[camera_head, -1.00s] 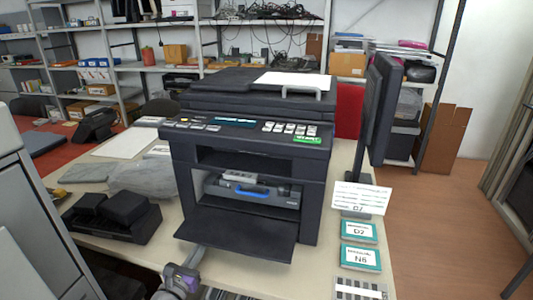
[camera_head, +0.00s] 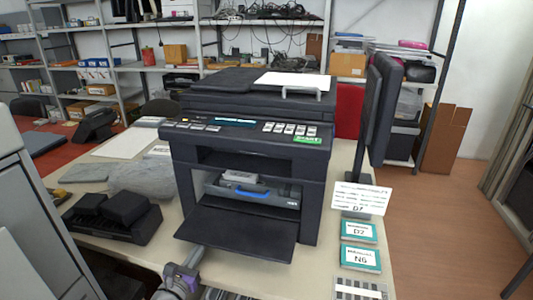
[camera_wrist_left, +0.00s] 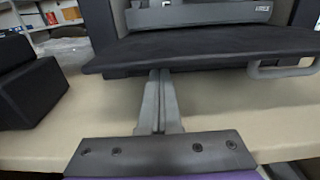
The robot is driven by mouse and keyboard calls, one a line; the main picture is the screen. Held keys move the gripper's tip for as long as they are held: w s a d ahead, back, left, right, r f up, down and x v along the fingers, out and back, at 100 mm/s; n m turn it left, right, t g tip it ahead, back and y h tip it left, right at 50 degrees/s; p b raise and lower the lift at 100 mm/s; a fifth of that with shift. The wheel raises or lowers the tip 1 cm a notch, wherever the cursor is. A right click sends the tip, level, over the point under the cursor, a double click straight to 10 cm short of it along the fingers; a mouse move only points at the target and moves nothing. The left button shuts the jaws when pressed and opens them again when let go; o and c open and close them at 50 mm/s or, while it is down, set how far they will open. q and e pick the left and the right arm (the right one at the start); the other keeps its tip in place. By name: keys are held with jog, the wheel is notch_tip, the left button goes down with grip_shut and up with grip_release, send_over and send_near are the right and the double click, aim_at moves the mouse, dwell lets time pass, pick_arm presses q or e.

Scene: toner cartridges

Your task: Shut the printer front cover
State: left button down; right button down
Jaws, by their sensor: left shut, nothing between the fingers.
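The dark printer (camera_head: 250,140) stands on the table. Its front cover (camera_head: 240,228) is folded down and open, sticking out towards me. Inside the opening sits a toner cartridge with a blue handle (camera_head: 246,191). My left gripper (camera_head: 196,256) is shut and empty, low in front of the cover's left part. In the left wrist view, the closed fingers (camera_wrist_left: 159,98) point forward at the cover's front edge (camera_wrist_left: 200,50), with the tips just below it; I cannot tell if they touch. My right gripper is not in view.
A black device (camera_head: 115,215) lies on the table (camera_head: 225,270) left of the printer. Teal-labelled boxes (camera_head: 360,232) and a card (camera_head: 360,198) lie to the right, by a dark monitor (camera_head: 380,110). A grey cabinet (camera_head: 35,220) stands at the near left.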

aim_at(200, 237)
pick_arm(q)
jog(key=shift+w+r+p, duration=0.2)
jog(key=shift+r+p, duration=1.55)
jog(key=shift+r, duration=0.8)
jog(key=shift+d+r, duration=0.1)
jog(key=shift+w+d+r+p, duration=0.1)
jog(key=shift+w+r+p, duration=0.2)
jog(key=shift+r+p, duration=0.25)
jog(key=shift+w+d+r+p, duration=0.1)
jog(key=shift+w+r+p, duration=0.2)
jog(key=shift+r, duration=0.3)
jog(key=shift+w+d+r+p, duration=0.15)
jog(key=shift+w+r+p, duration=0.2)
jog(key=shift+w+r, duration=0.15)
jog(key=shift+w+d+r+p, duration=0.15)
jog(key=shift+w+r+p, duration=0.2)
jog(key=shift+r, duration=0.2)
jog(key=shift+w, duration=0.1)
